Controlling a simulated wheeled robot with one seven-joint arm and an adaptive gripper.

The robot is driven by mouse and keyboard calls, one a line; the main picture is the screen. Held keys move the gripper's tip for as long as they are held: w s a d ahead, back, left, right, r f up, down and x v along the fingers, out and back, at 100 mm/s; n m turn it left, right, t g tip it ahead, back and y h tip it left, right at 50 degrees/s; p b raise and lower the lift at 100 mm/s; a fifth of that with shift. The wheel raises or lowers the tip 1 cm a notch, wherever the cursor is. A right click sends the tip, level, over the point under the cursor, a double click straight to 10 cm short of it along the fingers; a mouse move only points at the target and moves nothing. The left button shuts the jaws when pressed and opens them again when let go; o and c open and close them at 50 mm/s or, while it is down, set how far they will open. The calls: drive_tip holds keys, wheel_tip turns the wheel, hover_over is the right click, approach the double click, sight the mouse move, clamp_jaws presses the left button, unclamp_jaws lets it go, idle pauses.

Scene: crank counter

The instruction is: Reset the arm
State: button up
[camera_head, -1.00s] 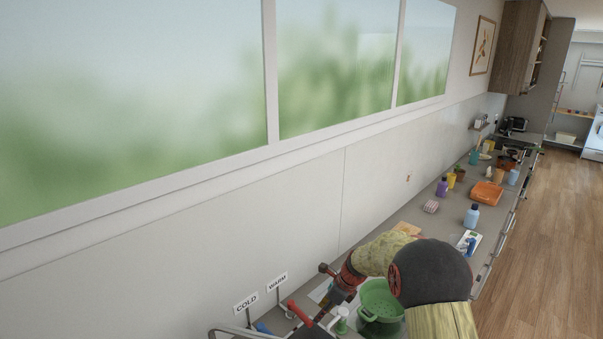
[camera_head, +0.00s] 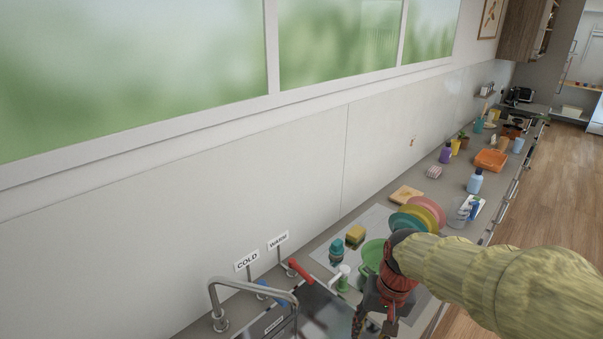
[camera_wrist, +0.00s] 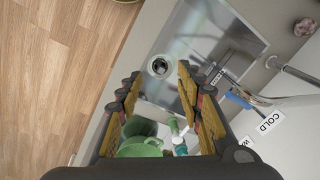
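My gripper (camera_head: 372,318) is at the bottom of the head view, over the counter beside the sink, with my arm reaching in from the right. In the wrist view my gripper (camera_wrist: 160,82) has its two fingers well apart with nothing held between them. The sink basin (camera_wrist: 200,50) with its round drain lies below and beyond the fingertips. The green colander (camera_head: 372,256) is partly hidden behind my arm; green ware also shows low between the fingers in the wrist view.
A curved faucet (camera_head: 212,295) stands at the sink, with a blue handle (camera_head: 268,290) near the COLD sign and a red handle (camera_head: 299,271) near the WARM sign. Plates (camera_head: 428,207), a sponge (camera_head: 355,235) and bottles stand farther along the counter. Open floor (camera_head: 550,190) lies right.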

drive_tip(key=s+d+r+n+t+b, duration=0.1)
drive_tip(key=s+t+b, duration=0.1)
drive_tip(key=s+b, duration=0.2)
drive_tip(key=s+d+r+n+t+h+b, duration=0.1)
drive_tip(key=s+b, duration=0.3)
drive_tip(key=s, duration=0.5)
drive_tip(key=shift+s+d+r+t+b, duration=0.15)
drive_tip(key=shift+s+d+t+b, duration=0.2)
drive_tip(key=shift+d+t, duration=0.45)
drive_tip(key=shift+w+a, duration=0.15)
drive_tip(key=shift+w, duration=0.05)
drive_tip(key=shift+c, duration=0.3)
